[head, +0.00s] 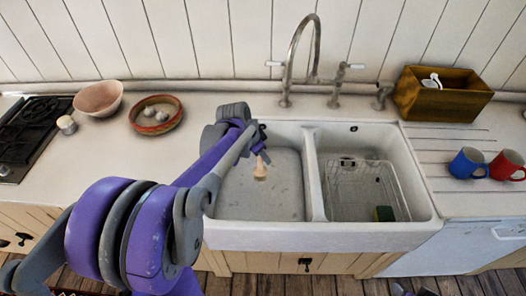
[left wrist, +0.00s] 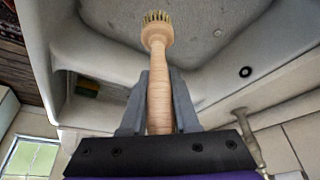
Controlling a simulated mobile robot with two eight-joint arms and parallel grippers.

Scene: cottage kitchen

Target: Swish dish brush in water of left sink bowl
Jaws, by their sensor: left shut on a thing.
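My left gripper (head: 259,147) is over the left sink bowl (head: 285,185), near its back left part. It is shut on the wooden handle of the dish brush (head: 261,171), whose head points down into the bowl. In the left wrist view, the gripper (left wrist: 159,98) has the pale handle (left wrist: 159,80) between its fingers, and the round bristle head (left wrist: 157,25) extends beyond them. Behind the head is a grey, speckled surface; I cannot tell whether the bristles touch it.
The right bowl (head: 420,197) holds a wire rack (head: 355,190) and a sponge (head: 384,214), beyond a divider (head: 314,180). A tall faucet (head: 297,45) stands behind. Bowls (head: 98,97) are left; a wooden box (head: 443,100) and mugs (head: 468,163) are right.

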